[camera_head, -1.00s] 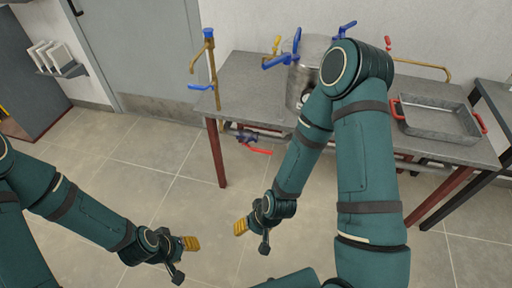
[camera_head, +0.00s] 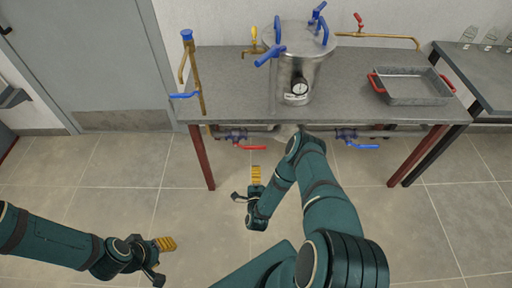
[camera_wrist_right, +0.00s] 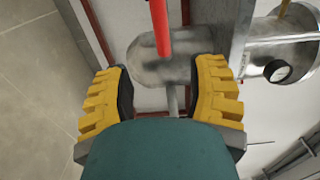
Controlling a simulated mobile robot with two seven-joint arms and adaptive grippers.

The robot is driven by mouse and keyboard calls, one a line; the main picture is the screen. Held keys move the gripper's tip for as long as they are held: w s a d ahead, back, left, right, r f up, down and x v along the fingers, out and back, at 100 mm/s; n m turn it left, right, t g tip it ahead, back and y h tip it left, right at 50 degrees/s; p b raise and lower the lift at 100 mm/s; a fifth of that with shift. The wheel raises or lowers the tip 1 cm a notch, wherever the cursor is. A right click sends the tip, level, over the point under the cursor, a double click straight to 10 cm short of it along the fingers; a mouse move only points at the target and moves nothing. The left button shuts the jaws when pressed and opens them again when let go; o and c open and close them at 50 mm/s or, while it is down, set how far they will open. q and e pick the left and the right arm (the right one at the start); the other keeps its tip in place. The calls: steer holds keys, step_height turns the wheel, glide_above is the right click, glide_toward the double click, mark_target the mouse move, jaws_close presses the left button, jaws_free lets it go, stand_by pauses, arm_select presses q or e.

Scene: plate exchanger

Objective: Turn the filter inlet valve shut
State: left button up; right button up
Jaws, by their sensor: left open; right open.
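The steel filter vessel (camera_head: 300,70) with a round gauge stands on the grey table; it also shows in the right wrist view (camera_wrist_right: 285,45). Below the table's front edge are a valve with a red lever (camera_head: 250,147) and one with a blue lever (camera_head: 362,146). No label shows which is the inlet valve. The red lever lies roughly level, pointing right. My right gripper (camera_head: 256,176) is open and empty, close below the red lever in the picture. In the right wrist view the red lever (camera_wrist_right: 160,25) is ahead of the open yellow fingers (camera_wrist_right: 165,98). My left gripper (camera_head: 165,244) is open, over the floor.
A brass standpipe with a blue lever (camera_head: 184,96) rises at the table's left end. A grey tray with red handles (camera_head: 412,92) sits at the right. Table legs (camera_head: 200,157) flank the space beneath. The floor in front is largely clear.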

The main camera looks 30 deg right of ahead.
mark_target(256, 149)
steer(key=b+x, duration=0.3)
steer(key=x, duration=1)
steer(key=shift+w+d+r, duration=0.15)
steer(key=shift+w+d, duration=0.05)
steer(key=shift+d, duration=0.1)
jaws_close()
